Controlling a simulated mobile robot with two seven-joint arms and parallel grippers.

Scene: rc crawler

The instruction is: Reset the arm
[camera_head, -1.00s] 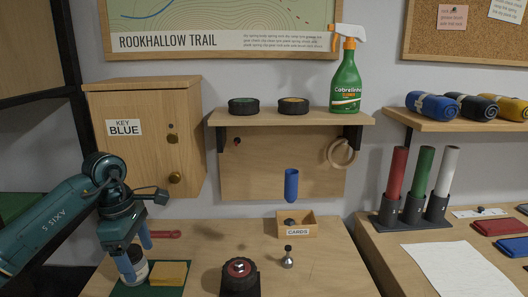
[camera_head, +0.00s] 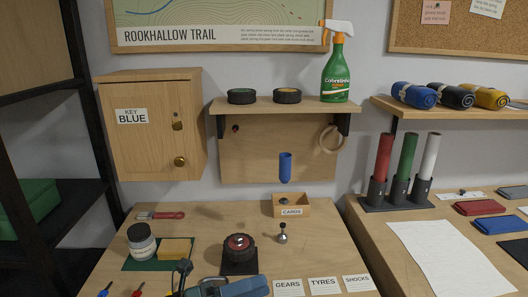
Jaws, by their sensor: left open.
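The fingertips are not clearly visible, and I see nothing held. It is apart from the jar (camera_head: 142,240) and the sponge (camera_head: 175,248), which rest on the green mat (camera_head: 135,265). My right gripper is out of view.
A black wheel (camera_head: 239,250) stands mid-bench, with a small metal part (camera_head: 282,234) and a CARDS box (camera_head: 291,205) behind. Labels GEARS (camera_head: 288,287), TYRES and SHOCKS lie at the front. A cabinet (camera_head: 150,130) and shelf (camera_head: 290,105) are behind.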

